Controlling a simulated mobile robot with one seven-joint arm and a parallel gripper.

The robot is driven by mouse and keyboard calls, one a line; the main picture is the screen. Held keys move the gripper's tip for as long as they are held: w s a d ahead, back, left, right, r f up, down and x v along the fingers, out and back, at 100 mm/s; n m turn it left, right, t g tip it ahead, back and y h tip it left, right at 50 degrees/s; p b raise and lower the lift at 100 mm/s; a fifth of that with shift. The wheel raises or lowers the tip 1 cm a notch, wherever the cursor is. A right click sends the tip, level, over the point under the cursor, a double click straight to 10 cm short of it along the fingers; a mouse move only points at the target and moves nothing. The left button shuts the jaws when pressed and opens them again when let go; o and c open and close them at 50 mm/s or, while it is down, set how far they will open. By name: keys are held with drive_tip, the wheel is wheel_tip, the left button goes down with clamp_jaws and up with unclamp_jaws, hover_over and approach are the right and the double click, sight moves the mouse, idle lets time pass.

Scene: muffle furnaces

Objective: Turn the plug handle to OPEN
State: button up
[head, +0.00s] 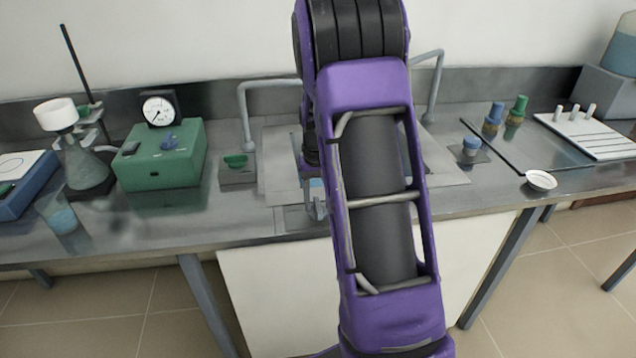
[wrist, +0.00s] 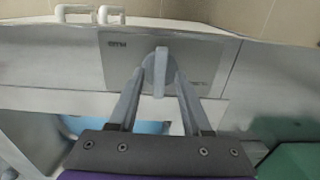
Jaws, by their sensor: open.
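The plug handle (wrist: 161,66) is a grey bar on a round grey disc, set on a metal plate (wrist: 120,70). In the wrist view the bar points up and down the picture. Small dark lettering stands on the plate to its upper left, and fainter marks lie to its lower right; neither can be read surely. My gripper (wrist: 160,80) is open, with one finger on each side of the handle. I cannot tell whether the fingers touch it. In the head view my arm covers much of the sink area, and the handle is not clear there.
The sink (head: 445,172) has bent taps (head: 245,105) behind it. A green box with a gauge (head: 160,160), a flask (head: 85,165) and a beaker (head: 60,215) stand left. A white dish (head: 540,181) and blue and green bottles (head: 516,112) stand right.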

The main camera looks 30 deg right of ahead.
sight(318, 204)
wheel_tip(318, 204, up, 17)
drive_tip(key=p, duration=0.2)
drive_tip(key=shift+r, duration=0.1)
idle(0.6)
